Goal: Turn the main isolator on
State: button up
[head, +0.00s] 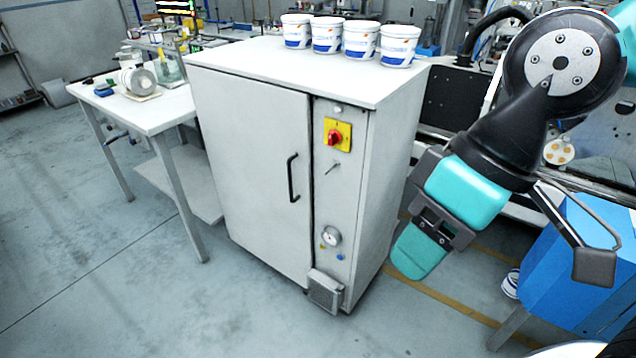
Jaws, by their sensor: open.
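The main isolator is a red rotary knob (334,138) on a yellow square plate (345,129). It sits high on the narrow right-hand strip of the grey cabinet's front (250,170). The knob's exact angle is too small to read. My gripper (508,256) is on the right, in front of and to the right of the cabinet, well apart from the knob. Its fingers are spread and nothing is between them. Nothing covers the isolator.
Below the isolator are a small key-like lever (333,167), a round gauge (331,236) and a grey box (325,291). The door has a black handle (292,178). Several white tubs (327,36) stand on top. A table (150,112) is left; a blue unit (575,265) is right. Floor in front is clear.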

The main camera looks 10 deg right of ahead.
aim_at(334, 136)
jog(key=k, duration=1)
jog(key=u, duration=0.85)
jog(key=i, duration=1.3)
jog(key=z, duration=0.6)
